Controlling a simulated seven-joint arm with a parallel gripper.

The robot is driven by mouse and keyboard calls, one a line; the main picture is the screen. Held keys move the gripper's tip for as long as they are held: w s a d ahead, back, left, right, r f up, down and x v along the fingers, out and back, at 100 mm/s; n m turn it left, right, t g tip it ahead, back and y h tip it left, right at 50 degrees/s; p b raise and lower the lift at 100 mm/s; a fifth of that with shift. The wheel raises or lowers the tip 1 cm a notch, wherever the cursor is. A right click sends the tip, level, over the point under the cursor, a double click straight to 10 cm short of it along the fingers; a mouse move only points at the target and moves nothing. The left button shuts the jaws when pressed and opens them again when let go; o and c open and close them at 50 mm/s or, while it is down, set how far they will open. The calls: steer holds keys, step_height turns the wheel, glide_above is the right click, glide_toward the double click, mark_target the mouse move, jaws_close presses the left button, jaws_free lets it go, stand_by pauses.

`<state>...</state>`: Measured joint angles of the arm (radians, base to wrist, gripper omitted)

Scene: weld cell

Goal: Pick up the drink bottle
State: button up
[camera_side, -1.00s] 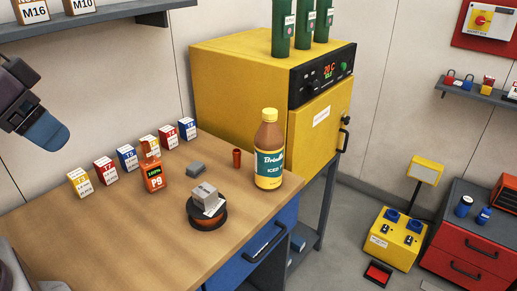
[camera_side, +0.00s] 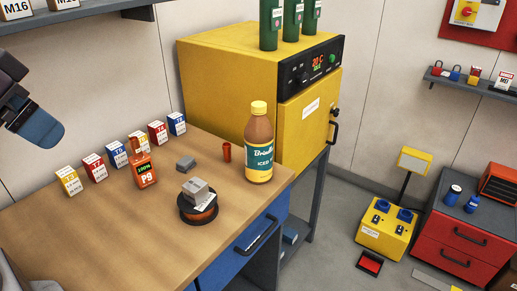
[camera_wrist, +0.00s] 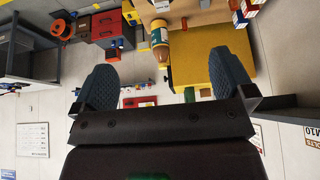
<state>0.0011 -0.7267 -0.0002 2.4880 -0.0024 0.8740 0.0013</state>
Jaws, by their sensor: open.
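The drink bottle (camera_side: 259,145) stands upright near the right end of the wooden table. It has a yellow cap, a brown body and a teal label. In the wrist view the bottle (camera_wrist: 159,42) shows upside down, far beyond the fingers. My gripper (camera_wrist: 166,75) is open and empty, with its two blue-grey fingers spread wide apart. In the side view a blue fingertip (camera_side: 42,128) shows at the upper left, above the table's left part and well away from the bottle.
On the wooden table (camera_side: 120,235) stand several small boxes, an orange P9 box (camera_side: 143,170), a wire spool (camera_side: 198,212) with a grey block on it, a grey piece (camera_side: 186,163) and an orange cup (camera_side: 227,151). A yellow oven (camera_side: 230,85) stands right behind the bottle. The table's front left is clear.

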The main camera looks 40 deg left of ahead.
steer(key=w+d+t, duration=0.2)
steer(key=w+t, duration=0.1)
steer(key=w, duration=1.2)
steer(key=t, duration=0.6)
glide_above(251, 143)
steer(key=s, duration=0.3)
step_height(251, 143, down, 12)
steer(key=f, duration=0.1)
steer(key=f+t, duration=0.1)
steer(key=f, duration=0.2)
steer(key=w+f+t, duration=0.1)
steer(key=f, duration=0.3)
steer(key=f+t+y, duration=0.1)
steer(key=f, duration=0.3)
steer(key=shift+w+f+n, duration=0.1)
steer(key=shift+w+n, duration=0.2)
steer(key=shift+w, duration=0.05)
steer(key=shift+w+a, duration=0.15)
steer(key=shift+w, duration=2.25)
